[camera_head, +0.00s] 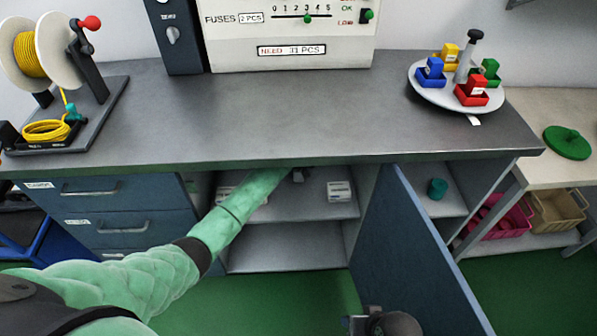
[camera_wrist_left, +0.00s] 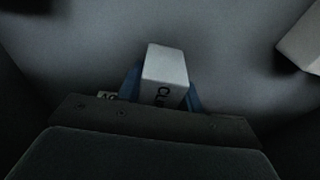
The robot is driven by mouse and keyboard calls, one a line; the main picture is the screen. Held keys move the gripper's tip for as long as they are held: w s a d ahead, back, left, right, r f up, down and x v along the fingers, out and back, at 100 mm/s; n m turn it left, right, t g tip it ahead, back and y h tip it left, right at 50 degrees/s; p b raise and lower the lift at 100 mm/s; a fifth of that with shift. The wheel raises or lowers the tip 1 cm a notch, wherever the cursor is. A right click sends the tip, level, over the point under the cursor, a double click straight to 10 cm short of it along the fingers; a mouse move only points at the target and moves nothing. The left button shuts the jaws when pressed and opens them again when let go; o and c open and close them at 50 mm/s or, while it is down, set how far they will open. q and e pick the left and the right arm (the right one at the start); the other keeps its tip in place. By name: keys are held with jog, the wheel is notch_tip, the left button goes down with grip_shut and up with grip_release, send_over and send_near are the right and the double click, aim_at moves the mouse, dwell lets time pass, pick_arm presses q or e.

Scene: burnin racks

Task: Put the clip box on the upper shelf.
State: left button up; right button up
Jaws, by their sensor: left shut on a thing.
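My left arm reaches into the open cabinet under the counter, over the upper shelf (camera_head: 290,210). In the left wrist view my left gripper (camera_wrist_left: 162,88) is shut on the clip box (camera_wrist_left: 165,65), a small white box with partly visible dark lettering "CL". Blue fingers show on both sides of it.
A white labelled box (camera_head: 340,191) stands on the upper shelf, right of my gripper; another (camera_head: 226,193) is partly behind my arm. The lower shelf (camera_head: 285,247) looks empty. The open blue door (camera_head: 415,255) stands out at right. The counter edge (camera_head: 300,161) overhangs my arm.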

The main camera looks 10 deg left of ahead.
pick_arm(q)
jog(key=o, duration=1)
jog(key=shift+f, duration=0.1)
